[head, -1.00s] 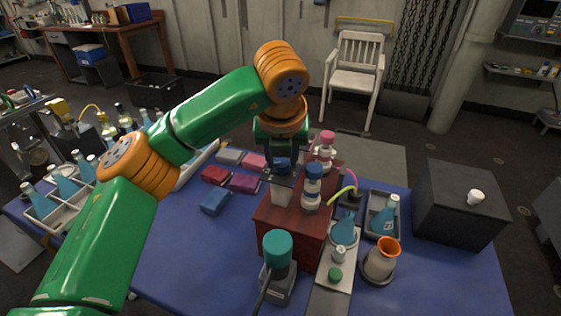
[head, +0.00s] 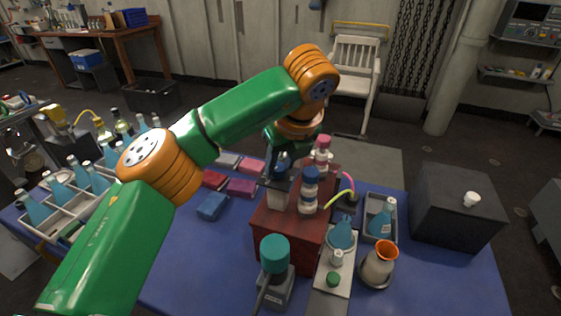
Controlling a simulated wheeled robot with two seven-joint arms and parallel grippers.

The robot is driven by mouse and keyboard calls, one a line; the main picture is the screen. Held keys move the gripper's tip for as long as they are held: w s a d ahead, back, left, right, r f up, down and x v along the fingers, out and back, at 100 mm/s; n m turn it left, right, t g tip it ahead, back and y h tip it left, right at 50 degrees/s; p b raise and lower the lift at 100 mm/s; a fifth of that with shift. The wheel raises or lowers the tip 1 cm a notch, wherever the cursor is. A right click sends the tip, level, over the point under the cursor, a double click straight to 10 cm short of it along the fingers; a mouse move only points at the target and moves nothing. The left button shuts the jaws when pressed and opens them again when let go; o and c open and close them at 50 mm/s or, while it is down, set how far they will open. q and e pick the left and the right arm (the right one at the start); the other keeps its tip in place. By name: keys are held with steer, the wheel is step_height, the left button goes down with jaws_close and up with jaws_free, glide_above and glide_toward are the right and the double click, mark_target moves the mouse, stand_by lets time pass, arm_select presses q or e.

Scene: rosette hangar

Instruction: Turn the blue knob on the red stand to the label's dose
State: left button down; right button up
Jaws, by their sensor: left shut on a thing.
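The red stand (head: 278,240) is on the blue-covered table, right of centre. My left gripper (head: 281,157) comes down from above at the stand's back left. It is shut on a blue knob (head: 282,166) there, which the fingers partly hide. A pale block or label (head: 278,195) sits just below it; any writing is too small to read. A second blue-topped dispenser (head: 311,180) and a pink-topped one (head: 323,143) stand to the right on the stand, apart from the gripper. My right gripper is not in view.
A teal-capped device (head: 275,253) stands in front of the stand. To its right are a tray (head: 346,272) with a blue flask, an orange-rimmed beaker (head: 378,264) and a dark box (head: 457,205). Coloured boxes (head: 241,187) and a bottle rack (head: 48,228) lie left.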

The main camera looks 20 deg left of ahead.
mark_target(286, 186)
arm_select(q)
steer(key=c, duration=0.5)
jaws_free()
steer(key=v, duration=0.7)
steer(key=shift+p, duration=0.45)
steer(key=shift+w+a, duration=0.1)
